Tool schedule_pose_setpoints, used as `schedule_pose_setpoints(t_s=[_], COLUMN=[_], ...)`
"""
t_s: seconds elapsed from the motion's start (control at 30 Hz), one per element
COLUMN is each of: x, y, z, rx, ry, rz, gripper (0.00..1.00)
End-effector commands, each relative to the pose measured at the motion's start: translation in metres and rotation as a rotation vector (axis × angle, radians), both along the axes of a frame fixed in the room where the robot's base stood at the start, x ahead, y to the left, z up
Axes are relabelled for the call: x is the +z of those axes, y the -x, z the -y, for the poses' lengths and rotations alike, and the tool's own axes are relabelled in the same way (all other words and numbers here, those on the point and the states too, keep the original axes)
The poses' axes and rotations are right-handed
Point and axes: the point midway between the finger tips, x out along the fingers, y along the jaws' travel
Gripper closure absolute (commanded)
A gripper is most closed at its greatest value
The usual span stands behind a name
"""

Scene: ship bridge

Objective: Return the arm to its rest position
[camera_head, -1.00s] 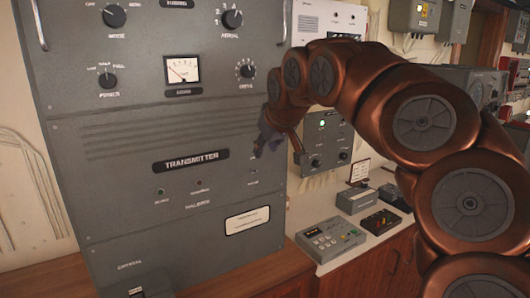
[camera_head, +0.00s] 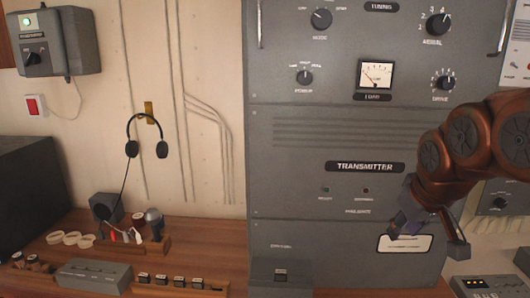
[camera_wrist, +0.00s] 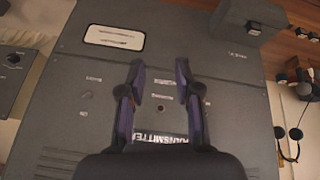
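My gripper (camera_head: 428,236) is at the right of the head view, in front of the lower right part of the grey transmitter cabinet (camera_head: 300,210). My copper-coloured arm reaches in from the right edge. The two fingers are apart with nothing between them. In the wrist view, my gripper (camera_wrist: 160,92) also shows two spread fingers, with the transmitter's front panel (camera_wrist: 215,85) behind them. The panel's white label plate (camera_head: 405,243) lies partly behind the fingers in the head view. I cannot tell how far the fingertips are from the panel.
A wooden desk (camera_head: 190,255) runs along the left with a row of small switches (camera_head: 180,282) and a grey box (camera_head: 94,275). A headset (camera_head: 147,148) hangs on the wall. A keypad device (camera_head: 480,286) sits at the lower right.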

Motion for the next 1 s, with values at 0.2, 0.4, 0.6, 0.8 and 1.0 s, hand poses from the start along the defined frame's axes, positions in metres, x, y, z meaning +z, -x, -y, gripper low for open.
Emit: schedule_pose_setpoints(t_s=[0.2, 0.4, 0.6, 0.8, 1.0], x=[-0.076, -0.139, -0.179, -0.193, -0.194], y=[0.076, 0.157, 0.221, 0.246, 0.247], z=[-0.053, -0.079, -0.091, -0.094, -0.094], rx=[0.021, -0.025, -0.095, -0.132, -0.133], ry=[-0.022, -0.05, -0.079, -0.093, -0.095], rz=[-0.216, -0.417, -0.563, -0.62, -0.622], gripper=[0.67, 0.67, 0.67, 0.67, 0.67])
